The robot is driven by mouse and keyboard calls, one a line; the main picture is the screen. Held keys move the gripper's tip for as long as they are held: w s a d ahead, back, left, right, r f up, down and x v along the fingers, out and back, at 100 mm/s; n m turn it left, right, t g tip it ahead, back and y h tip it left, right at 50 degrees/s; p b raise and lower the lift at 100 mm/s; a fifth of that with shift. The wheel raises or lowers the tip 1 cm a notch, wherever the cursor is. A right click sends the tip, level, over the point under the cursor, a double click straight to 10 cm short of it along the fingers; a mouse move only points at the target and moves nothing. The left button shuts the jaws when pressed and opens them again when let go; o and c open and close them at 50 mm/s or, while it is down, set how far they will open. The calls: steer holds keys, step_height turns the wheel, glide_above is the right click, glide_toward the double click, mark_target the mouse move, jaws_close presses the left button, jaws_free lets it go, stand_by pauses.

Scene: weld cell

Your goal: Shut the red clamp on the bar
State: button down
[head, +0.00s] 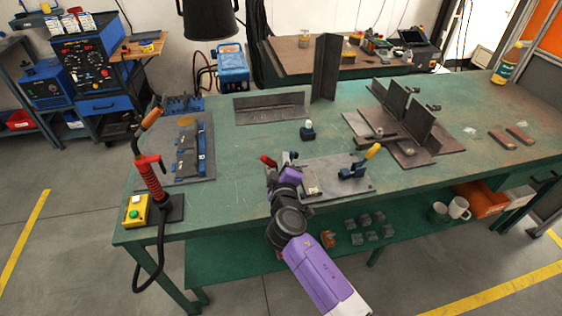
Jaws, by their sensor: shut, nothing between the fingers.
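The red clamp shows mainly as its red handle (268,160), which leans up to the left at the left end of a grey steel plate (335,170) on the green bench. The rest of this clamp is hidden behind my arm, so how its arm sits on the bar cannot be told. A second clamp with a yellow handle (373,151) and dark blue body stands at the plate's right side. My gripper (289,157) is just right of the red handle, shut with nothing in it. Contact with the handle cannot be made out. The bar is not clearly visible.
A small dark blue-capped bottle (307,130) stands behind the plate. Steel angle pieces (270,106) and an upright-finned fixture (410,125) stand farther back. A red-handled torch (151,175) stands at the bench's left end.

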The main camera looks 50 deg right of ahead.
mark_target(309, 181)
steer(key=shift+s+d+f+m+y, duration=0.1)
steer(key=shift+s+d+m+y, duration=0.15)
steer(key=shift+d+m, duration=0.25)
steer(key=shift+s+d+m+y, duration=0.15)
steer(key=shift+s+d+m, duration=0.1)
steer(key=shift+m, duration=0.45)
steer(key=d+m, duration=0.1)
steer(key=s+f+m+y, duration=0.1)
steer(key=m, duration=0.1)
steer(key=shift+s+d+m+b, duration=0.15)
steer(key=shift+d+m+b, duration=0.15)
steer(key=shift+d+b, duration=0.1)
steer(key=f+m, duration=0.1)
steer(key=d+m+y, duration=0.1)
steer(key=m, duration=0.1)
steer(key=shift+s+f+t+b, duration=0.35)
steer(key=shift+t, duration=0.05)
steer(key=shift+s+d+f, duration=0.1)
steer(key=shift+d+f, duration=0.1)
steer(key=shift+f, duration=0.15)
steer(key=shift+s, duration=0.1)
